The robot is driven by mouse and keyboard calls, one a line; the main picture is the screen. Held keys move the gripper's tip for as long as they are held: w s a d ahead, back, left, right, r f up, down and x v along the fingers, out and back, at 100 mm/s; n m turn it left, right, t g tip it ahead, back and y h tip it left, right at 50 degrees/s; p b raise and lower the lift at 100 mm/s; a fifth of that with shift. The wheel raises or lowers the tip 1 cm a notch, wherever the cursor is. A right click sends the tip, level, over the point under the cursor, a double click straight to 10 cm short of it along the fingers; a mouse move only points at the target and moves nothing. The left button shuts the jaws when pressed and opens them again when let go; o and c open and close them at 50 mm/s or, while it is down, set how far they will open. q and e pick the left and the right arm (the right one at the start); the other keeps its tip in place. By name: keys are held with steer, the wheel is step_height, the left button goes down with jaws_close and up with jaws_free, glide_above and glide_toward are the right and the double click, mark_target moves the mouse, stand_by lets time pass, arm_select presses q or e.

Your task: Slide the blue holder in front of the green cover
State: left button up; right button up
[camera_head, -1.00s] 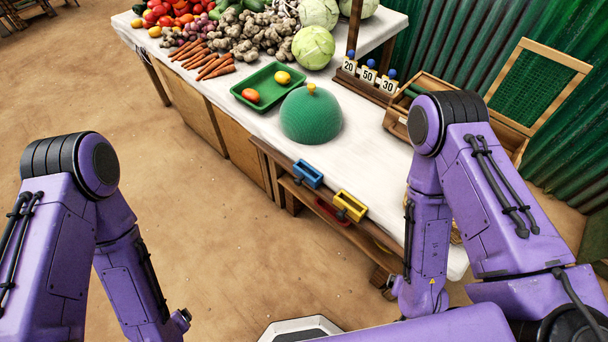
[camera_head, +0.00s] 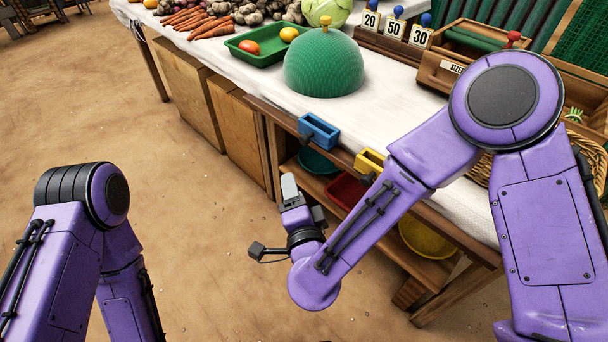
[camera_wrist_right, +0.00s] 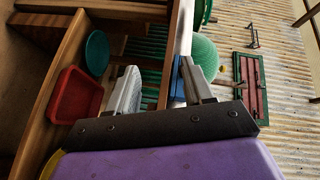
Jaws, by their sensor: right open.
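The blue holder (camera_head: 319,131) is a small open box on the table's front edge rail. The green cover (camera_head: 324,68) is a ribbed dome with a yellow knob, standing on the white tabletop behind the holder. My right gripper (camera_head: 291,190) is in front of the table edge, below and slightly left of the blue holder. In the right wrist view, my right gripper (camera_wrist_right: 160,88) is open, with the blue holder (camera_wrist_right: 177,82) partly hidden by one finger and the green cover (camera_wrist_right: 205,58) beyond. My left gripper is out of view.
A yellow holder (camera_head: 369,162) sits on the same rail, right of the blue one, partly behind my right arm. Teal, red (camera_head: 345,191) and yellow bowls or trays are on the shelf below. A green tray (camera_head: 262,46) lies left of the cover. Open floor lies in front.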

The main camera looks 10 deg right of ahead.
mark_target(304, 143)
steer(key=w+d+r+m+h, duration=0.1)
steer(key=w, duration=0.2)
steer(key=w+d+r+m+h, duration=0.1)
steer(key=w+m, duration=0.1)
steer(key=w, duration=0.2)
steer(key=w+d+r+m+t+h, duration=0.1)
steer(key=w+m, duration=0.1)
steer(key=w, duration=0.1)
steer(key=shift+w+d+r+h, duration=0.2)
steer(key=shift+r+h, duration=0.1)
steer(key=shift+r, duration=0.1)
jaws_close()
